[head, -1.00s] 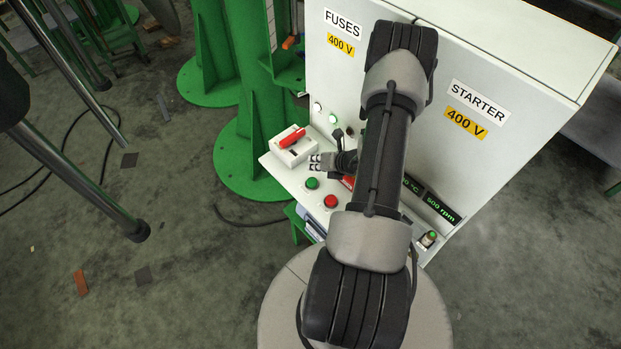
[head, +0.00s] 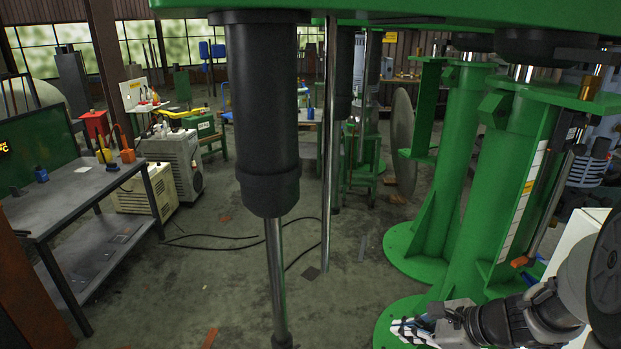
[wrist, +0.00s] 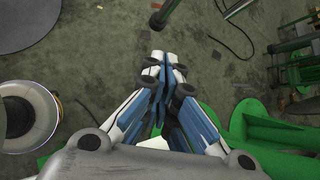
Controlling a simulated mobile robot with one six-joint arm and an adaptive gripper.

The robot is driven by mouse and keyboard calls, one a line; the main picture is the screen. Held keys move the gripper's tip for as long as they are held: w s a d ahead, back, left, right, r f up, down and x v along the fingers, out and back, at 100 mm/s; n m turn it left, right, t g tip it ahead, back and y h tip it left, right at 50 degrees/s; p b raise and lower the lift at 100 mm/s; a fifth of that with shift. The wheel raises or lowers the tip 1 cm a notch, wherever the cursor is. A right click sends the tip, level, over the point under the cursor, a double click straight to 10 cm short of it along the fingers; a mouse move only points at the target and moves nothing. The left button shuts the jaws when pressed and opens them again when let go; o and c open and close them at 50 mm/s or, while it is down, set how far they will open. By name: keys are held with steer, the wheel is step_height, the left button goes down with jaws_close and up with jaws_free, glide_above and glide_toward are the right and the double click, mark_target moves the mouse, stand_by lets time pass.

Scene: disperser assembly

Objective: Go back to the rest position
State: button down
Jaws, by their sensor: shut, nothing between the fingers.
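My gripper (head: 398,331) shows at the lower right of the head view, at the end of my arm, in front of the foot of a green column. In the wrist view my gripper (wrist: 164,62) points down over the bare floor. Its fingers are together and nothing is between them. The control cabinet is mostly hidden behind my arm; a pale panel (head: 577,238) shows at the right edge.
Green columns (head: 455,160) with round feet stand close to my gripper. A dark cylinder with a steel rod (head: 262,130) hangs in front. A grey workbench (head: 75,195) is at the left. Open floor (head: 215,270) with a black cable lies between.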

steer(key=s+a+r+n+g+h, duration=0.25)
steer(key=s+a+r+n, duration=0.55)
steer(key=s+a+n, duration=0.4)
steer(key=s+d+r+n+h, duration=0.4)
steer(key=s+n, duration=0.4)
steer(key=n, duration=0.3)
steer(key=shift+s+r+t, duration=0.15)
steer(key=shift+t, duration=0.2)
